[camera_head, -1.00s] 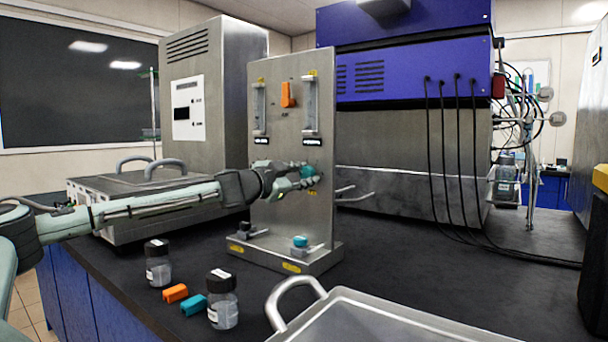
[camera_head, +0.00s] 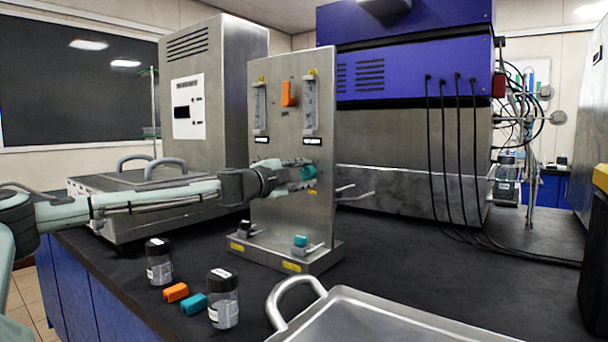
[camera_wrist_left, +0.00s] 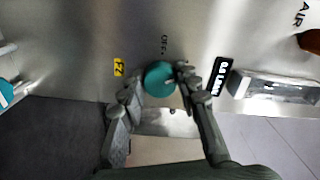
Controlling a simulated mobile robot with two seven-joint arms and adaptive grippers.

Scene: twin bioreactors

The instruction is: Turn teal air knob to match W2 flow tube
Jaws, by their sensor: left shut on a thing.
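The round teal knob (camera_head: 308,172) sits on the upright steel panel (camera_head: 285,140), below the right flow tube (camera_head: 311,104). In the left wrist view the teal knob (camera_wrist_left: 160,78) lies between the fingers, with a dial marking reading "OFF" beside it. My left gripper (camera_head: 300,175) reaches in from the left and is shut on the knob; its fingers (camera_wrist_left: 160,86) flank it. A second flow tube (camera_head: 259,107) is at the panel's left. The tube floats and the W2 tag are too small to read. My right gripper is out of view.
An orange piece (camera_head: 288,93) is on the panel between the tubes. A steel tray (camera_head: 365,318) is at the front right. Bench right of the panel is mostly clear.

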